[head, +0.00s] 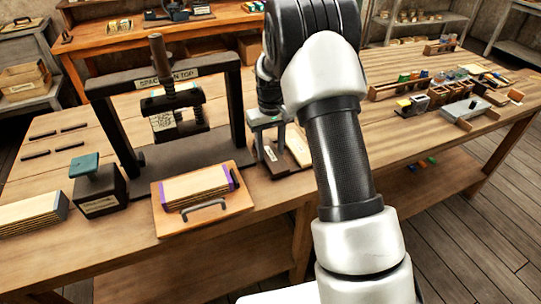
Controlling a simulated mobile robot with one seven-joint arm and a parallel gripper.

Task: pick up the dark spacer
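My gripper (269,150) points down just right of the press, low over the table. Its two fingers stand apart. I cannot tell whether the fingers touch a piece. The press (157,73) has a dark frame with a sign reading roughly "SPACER ON TOP", and a light printed block (163,122) shows at its middle.
A wooden board with a handle (205,211) carries a layered stack with purple ends. A dark block with a green top (98,186) and another layered stack (30,215) stand left. Bins and small parts (415,104) fill the right side. My arm crosses the middle.

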